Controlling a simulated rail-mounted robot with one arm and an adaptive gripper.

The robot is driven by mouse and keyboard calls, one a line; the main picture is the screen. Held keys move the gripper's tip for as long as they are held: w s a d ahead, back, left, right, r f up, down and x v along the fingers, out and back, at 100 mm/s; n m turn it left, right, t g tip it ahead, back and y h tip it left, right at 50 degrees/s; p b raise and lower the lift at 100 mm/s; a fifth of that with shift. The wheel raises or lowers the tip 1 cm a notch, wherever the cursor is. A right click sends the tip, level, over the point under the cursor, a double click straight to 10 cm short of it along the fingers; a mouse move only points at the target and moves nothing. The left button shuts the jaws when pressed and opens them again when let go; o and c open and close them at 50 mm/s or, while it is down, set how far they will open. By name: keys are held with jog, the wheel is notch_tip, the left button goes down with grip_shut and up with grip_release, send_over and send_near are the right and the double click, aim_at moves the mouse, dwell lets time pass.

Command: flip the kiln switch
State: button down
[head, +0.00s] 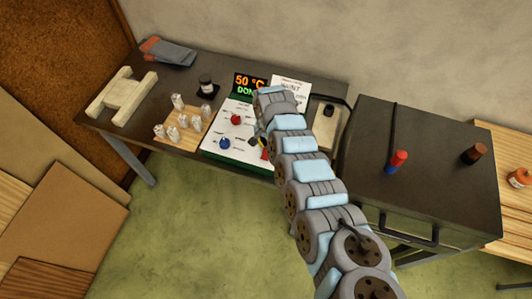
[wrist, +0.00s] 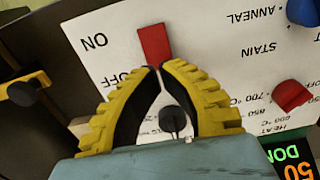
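The kiln control panel (head: 246,148) lies on the dark bench, with a white face, a red knob (head: 236,119), a blue knob (head: 224,144) and a display (head: 250,84) reading 50 °C. The red switch lever (wrist: 154,44) shows in the wrist view, beside the printed words ON and OFF; a bit of red also shows in the head view (head: 264,154). My gripper (wrist: 159,68) has its yellow fingertips together at the lever's near end. I cannot tell whether they touch it. A dark round part (wrist: 172,119) shows between the fingers.
A wooden block (head: 184,124) with several pale pieces, a dark jar (head: 206,86) and grey gloves (head: 167,53) are on the bench. The kiln (head: 425,150), a dark box with a front handle, stands to the right. A paper sheet (head: 290,88) is behind the panel.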

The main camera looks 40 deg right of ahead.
jog(key=shift+f+b, duration=0.95)
jog(key=shift+f, duration=0.65)
dwell(1.1)
notch_tip(320, 180, up, 5)
jog(key=p, duration=0.5)
jog(key=shift+r+p, duration=0.9)
jog(key=shift+r, duration=0.15)
jog(key=shift+f, duration=0.1)
